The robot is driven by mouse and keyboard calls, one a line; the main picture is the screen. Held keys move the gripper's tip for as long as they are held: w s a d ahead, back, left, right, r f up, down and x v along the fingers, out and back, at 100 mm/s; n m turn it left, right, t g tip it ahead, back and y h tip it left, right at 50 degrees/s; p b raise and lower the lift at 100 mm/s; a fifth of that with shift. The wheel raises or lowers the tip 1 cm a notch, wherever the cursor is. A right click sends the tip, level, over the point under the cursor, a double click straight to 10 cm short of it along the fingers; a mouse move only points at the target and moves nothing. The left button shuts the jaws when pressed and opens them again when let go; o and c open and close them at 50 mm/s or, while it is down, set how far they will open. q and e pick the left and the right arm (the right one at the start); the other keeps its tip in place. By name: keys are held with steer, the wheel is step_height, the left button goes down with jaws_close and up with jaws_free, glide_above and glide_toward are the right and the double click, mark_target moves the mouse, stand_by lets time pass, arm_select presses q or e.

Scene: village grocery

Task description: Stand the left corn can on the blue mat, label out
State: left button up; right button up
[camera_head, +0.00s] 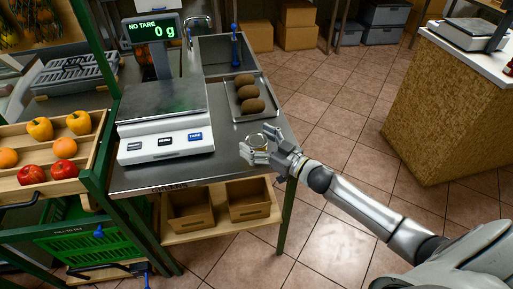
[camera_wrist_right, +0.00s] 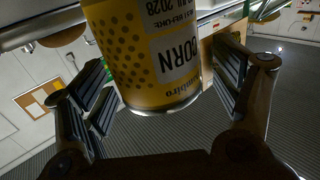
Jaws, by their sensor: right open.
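A yellow corn can (camera_wrist_right: 150,55) with a dark dot pattern fills the upper middle of the right wrist view. Its white label panel reads "CORN", upside down in that view. My right gripper (camera_head: 260,144) is at the right edge of the steel counter, with its fingers spread around a round metal can top (camera_head: 257,139). In the wrist view the finger pads stand on both sides of the can, with a gap visible at least on the left. I cannot tell whether the can touches the counter. No blue mat or second corn can shows. My left gripper is not in view.
A white scale (camera_head: 165,143) reading 0 g stands on the steel counter (camera_head: 225,165), left of my right gripper. A tray (camera_head: 232,108) of brown fruit lies just behind it. A produce rack (camera_head: 45,183) is at left. Tiled floor (camera_head: 335,115) is open at right, before a counter (camera_head: 450,110).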

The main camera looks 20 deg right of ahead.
steer(key=c, duration=1.4)
steer(key=shift+r, duration=0.1)
steer(key=shift+r, duration=0.45)
steer(key=s+a+r, duration=0.5)
steer(key=s+r, duration=0.7)
steer(key=s, duration=0.1)
steer(key=s+f+m+h, duration=0.1)
steer(key=s+f+h, duration=0.1)
steer(key=s, duration=0.1)
steer(key=s+a+f+m+t+h, duration=0.1)
steer(key=s+f+m+h, duration=0.1)
steer(key=s+h, duration=0.1)
steer(key=s+f+m+h, duration=0.2)
steer(key=s, duration=0.1)
steer(key=shift+s+a+f+t+h, duration=0.2)
steer(key=shift+f+t+h, duration=0.1)
steer(key=shift+t+h, duration=0.1)
